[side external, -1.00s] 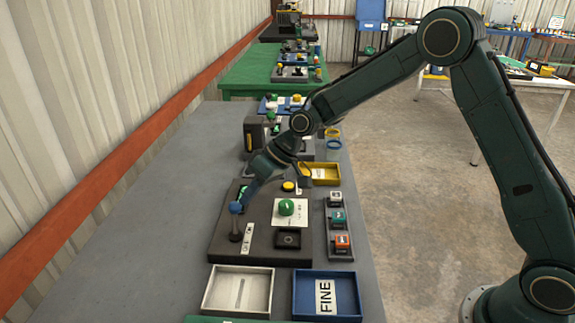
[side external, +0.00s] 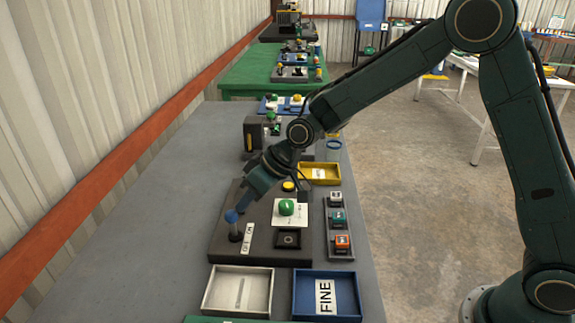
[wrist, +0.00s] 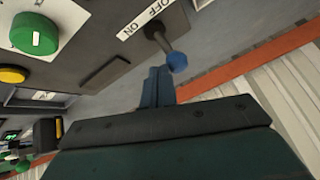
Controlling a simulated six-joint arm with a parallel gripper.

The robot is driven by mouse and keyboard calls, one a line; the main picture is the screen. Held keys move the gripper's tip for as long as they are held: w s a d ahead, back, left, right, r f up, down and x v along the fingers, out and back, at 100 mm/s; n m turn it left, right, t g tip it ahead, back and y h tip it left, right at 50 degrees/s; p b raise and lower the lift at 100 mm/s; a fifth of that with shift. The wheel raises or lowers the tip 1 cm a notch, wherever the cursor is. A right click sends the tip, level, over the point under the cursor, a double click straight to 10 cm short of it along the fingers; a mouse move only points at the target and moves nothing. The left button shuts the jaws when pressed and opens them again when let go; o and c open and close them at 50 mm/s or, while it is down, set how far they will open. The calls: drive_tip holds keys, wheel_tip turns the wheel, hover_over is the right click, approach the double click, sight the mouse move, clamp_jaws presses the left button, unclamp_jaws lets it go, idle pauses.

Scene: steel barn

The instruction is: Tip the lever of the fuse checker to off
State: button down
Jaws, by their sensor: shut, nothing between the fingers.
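The fuse checker (side external: 222,247) is a dark panel on the grey bench. Its lever has a dark shaft and a blue knob (side external: 231,215), near the panel's left edge, beside a white OFF/ON label (side external: 248,238). In the wrist view the lever's blue knob (wrist: 177,62) leans away from the label (wrist: 145,18). My gripper (side external: 241,208) is shut and empty, just behind the knob on its far side in the side view. In the wrist view my gripper's blue fingertips (wrist: 158,70) are close beside the knob; I cannot tell whether they touch.
A white tray (side external: 207,292) and a blue FINE tray (side external: 354,294) stand in front. A corrugated wall is at left. Bare bench lies left of the panel.

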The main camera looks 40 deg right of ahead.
sight(234, 215)
drive_tip(key=shift+s+a, duration=0.95)
drive_tip(key=shift+s, duration=0.05)
drive_tip(key=shift+s+a+f, duration=0.1)
drive_tip(key=shift+s+a, duration=0.05)
drive_tip(key=shift+r, duration=0.8)
